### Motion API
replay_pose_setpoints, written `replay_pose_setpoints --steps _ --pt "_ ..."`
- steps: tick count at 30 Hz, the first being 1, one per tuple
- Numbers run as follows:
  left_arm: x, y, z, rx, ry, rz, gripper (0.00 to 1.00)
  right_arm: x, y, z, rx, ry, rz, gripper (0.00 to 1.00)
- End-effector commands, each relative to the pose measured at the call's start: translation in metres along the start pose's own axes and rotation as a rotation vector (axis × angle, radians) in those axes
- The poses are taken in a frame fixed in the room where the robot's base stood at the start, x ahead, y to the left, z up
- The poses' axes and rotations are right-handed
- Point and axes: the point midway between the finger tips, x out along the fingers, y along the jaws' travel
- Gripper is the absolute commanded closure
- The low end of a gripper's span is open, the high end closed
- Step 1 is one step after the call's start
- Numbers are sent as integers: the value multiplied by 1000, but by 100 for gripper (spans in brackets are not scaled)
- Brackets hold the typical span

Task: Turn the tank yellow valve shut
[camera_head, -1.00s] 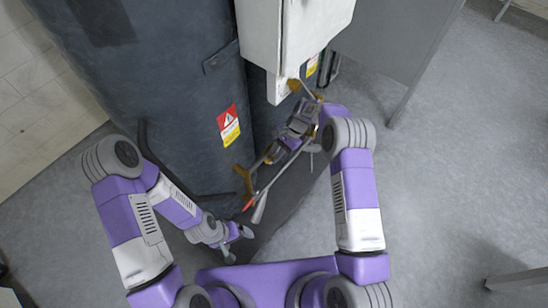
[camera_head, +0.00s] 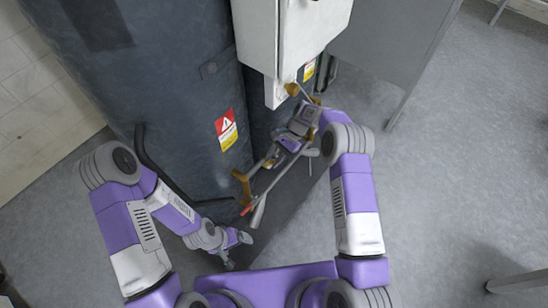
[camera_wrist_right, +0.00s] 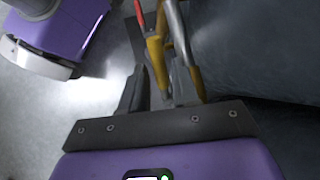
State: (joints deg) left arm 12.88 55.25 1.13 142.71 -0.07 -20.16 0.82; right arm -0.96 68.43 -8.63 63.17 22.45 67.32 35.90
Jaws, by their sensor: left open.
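Brass-yellow valve fittings (camera_head: 243,182) sit on thin pipework at the foot of the dark tank (camera_head: 190,110). A red-tipped lever (camera_head: 246,211) is at the lower end. The right wrist view shows yellow fittings (camera_wrist_right: 157,62) and a red handle end (camera_wrist_right: 138,14) just beyond my right gripper. I cannot tell which fitting is the tank valve. My right gripper (camera_head: 277,160) is at the pipework, partly hidden among the pipes; its jaw opening and any contact are unclear. My left gripper (camera_head: 237,251) is open and empty, low and apart from the valve, near the tank's base.
A white cabinet box (camera_head: 285,35) hangs above the pipework. A black hose (camera_head: 160,170) curves along the tank near my left arm. A grey panel (camera_head: 390,40) stands at the upper right. The floor (camera_head: 460,150) to the right is mostly clear.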

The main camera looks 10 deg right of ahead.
Motion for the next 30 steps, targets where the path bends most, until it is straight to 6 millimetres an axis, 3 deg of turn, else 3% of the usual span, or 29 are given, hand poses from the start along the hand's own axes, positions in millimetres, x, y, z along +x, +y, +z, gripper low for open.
replay_pose_setpoints --steps 15,25,26,30 --pt "-15 6 1 0 0 0 8 -70 0 0 0 1 -2 70" --pt "-15 6 1 0 0 0 8 -76 0 0 0 1 0 70" --pt "-15 6 1 0 0 0 8 -76 0 0 0 1 0 72" --pt "-15 6 1 0 0 0 8 -70 4 -3 -1 7 0 93"
